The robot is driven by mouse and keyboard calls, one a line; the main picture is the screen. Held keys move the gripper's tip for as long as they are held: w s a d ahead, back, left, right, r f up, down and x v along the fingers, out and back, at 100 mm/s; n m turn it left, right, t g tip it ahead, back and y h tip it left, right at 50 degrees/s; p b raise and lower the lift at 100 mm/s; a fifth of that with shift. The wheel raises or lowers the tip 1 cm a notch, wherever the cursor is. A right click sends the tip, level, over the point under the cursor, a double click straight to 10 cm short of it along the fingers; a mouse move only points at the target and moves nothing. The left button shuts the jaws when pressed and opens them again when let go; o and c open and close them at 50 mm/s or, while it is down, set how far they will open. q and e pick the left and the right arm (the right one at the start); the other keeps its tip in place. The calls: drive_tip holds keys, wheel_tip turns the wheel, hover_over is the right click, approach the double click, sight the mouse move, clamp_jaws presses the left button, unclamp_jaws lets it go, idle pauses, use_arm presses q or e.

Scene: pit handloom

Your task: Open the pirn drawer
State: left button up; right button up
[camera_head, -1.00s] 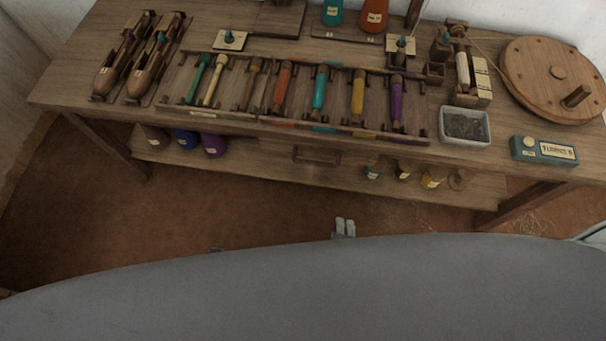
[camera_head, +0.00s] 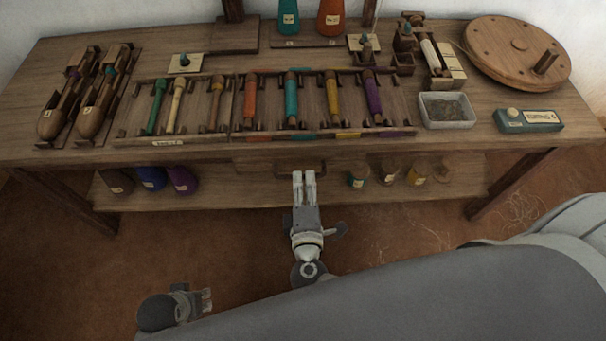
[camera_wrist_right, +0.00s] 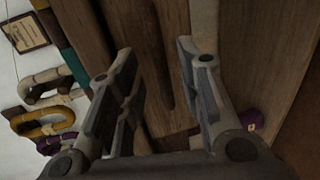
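The pirn drawer (camera_head: 258,167) is under the tabletop at the front middle of the bench. It looks shut, with a dark handle (camera_head: 313,168) on its front. My right gripper (camera_head: 304,175) points at the drawer front, with its fingertips at or just before the handle. In the right wrist view my right gripper (camera_wrist_right: 155,75) is open, its fingers apart on either side of a dark upright bar (camera_wrist_right: 162,50) that looks like the handle. I cannot tell if they touch it. My left gripper (camera_head: 207,300) is low at the left, away from the bench; its opening is unclear.
The bench top (camera_head: 215,150) holds a rack of coloured pirns (camera_head: 291,100), two shuttles (camera_head: 105,90), a grey tray (camera_head: 447,110) and a round wooden wheel (camera_head: 518,50). Cones (camera_head: 152,178) and small jars (camera_head: 418,174) stand on the shelf below.

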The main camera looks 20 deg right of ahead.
sight(303, 174)
drive_tip(key=shift+x, duration=1.85)
clamp_jaws()
